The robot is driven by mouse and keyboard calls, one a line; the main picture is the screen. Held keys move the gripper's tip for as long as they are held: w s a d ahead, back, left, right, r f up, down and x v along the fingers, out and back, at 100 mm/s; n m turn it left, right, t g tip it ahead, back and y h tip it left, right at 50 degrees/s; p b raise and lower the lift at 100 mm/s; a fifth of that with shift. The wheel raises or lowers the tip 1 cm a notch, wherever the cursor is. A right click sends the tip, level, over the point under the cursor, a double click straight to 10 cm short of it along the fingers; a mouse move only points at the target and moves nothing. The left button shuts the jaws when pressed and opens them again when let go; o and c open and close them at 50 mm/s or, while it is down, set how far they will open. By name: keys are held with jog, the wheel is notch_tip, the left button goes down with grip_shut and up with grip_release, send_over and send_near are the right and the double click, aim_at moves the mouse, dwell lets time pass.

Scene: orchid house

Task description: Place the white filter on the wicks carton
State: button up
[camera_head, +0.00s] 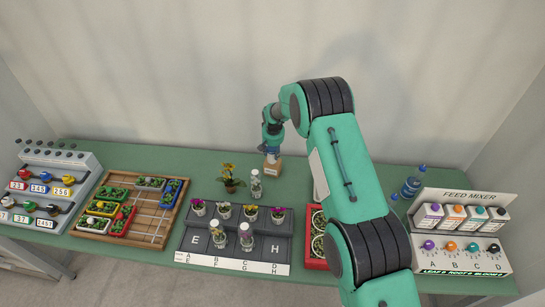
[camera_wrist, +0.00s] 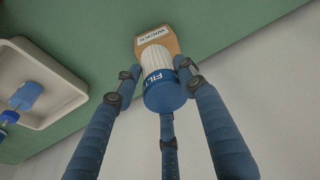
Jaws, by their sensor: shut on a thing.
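The white filter (camera_wrist: 158,60), a pleated white cylinder with a blue label band and blue cap, sits between the blue fingers of my gripper (camera_wrist: 160,82) in the wrist view. My gripper is shut on it. The tan wicks carton (camera_wrist: 160,39), with a "WICKS" label, lies right beyond the filter's far end. I cannot tell whether the filter touches it. In the head view the carton (camera_head: 272,166) stands at the back of the green table, directly under my gripper (camera_head: 270,150). The filter is too small there to make out clearly.
A potted yellow-flowered plant (camera_head: 230,178) and a clear bottle (camera_head: 256,186) stand left of the carton. A black stepped stand (camera_head: 197,240) holds several small pots. A blue water bottle (camera_head: 413,182) and the feed mixer (camera_head: 463,255) are at right. A pale tray (camera_wrist: 72,88) shows in the wrist view.

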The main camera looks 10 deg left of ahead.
aim_at(272, 156)
jog(key=shift+f, duration=0.1)
dwell(0.3)
jog(key=shift+s+p+x, duration=0.15)
jog(key=shift+p+x, duration=0.05)
jog(key=shift+x, duration=0.6)
jog(key=shift+s+p+x, duration=0.15)
jog(key=shift+p+x, duration=0.05)
jog(key=shift+x, duration=0.6)
jog(key=shift+f, duration=0.3)
jog(key=o, duration=1.2)
jog(key=shift+o, duration=0.2)
jog(key=shift+r, duration=0.15)
jog(key=shift+b+v, duration=0.7)
jog(key=shift+v, duration=5.35)
